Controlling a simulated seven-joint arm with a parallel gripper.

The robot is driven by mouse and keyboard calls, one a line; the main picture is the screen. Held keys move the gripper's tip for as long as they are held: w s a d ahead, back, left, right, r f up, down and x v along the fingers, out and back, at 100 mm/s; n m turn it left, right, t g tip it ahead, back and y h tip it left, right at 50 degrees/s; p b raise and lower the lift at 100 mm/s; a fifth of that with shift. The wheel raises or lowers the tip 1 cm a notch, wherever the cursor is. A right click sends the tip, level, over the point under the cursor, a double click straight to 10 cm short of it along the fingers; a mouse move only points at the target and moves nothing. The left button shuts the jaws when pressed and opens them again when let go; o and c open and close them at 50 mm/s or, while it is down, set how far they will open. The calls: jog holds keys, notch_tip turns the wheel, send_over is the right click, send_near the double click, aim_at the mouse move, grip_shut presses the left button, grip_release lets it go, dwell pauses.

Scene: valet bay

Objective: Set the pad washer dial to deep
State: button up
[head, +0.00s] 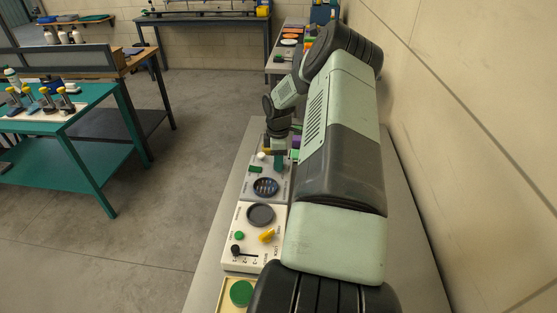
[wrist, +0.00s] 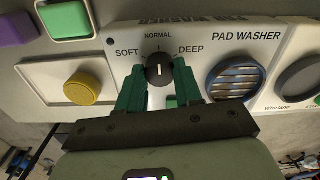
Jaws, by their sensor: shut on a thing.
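The pad washer (wrist: 130,70) is a light panel with its name printed on it. Its dial (wrist: 158,70) is a dark round knob with a white pointer mark. The mark points up the picture, towards NORMAL, with SOFT on the left and DEEP on the right. My gripper (wrist: 158,84) has its two green fingers on either side of the dial and is shut on it. In the head view, my gripper (head: 279,162) is down at the pad washer (head: 251,187), and my arm hides part of that area; the dial cannot be made out there.
A round slatted vent (wrist: 235,77) lies right of the dial. A yellow knob (wrist: 82,86) and a green button (wrist: 66,18) are to its left. In the head view, a white panel (head: 232,258) with a black lever (head: 236,249) stands nearer. A wall runs along the right.

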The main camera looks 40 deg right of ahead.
jog(key=shift+m, duration=0.3)
jog(key=m, duration=0.5)
jog(key=shift+m, duration=0.3)
jog(key=m, duration=0.5)
jog(key=shift+m, duration=0.3)
jog(key=o, duration=1)
jog(key=shift+o, duration=0.2)
notch_tip(320, 180, up, 11)
jog(key=shift+f, duration=0.1)
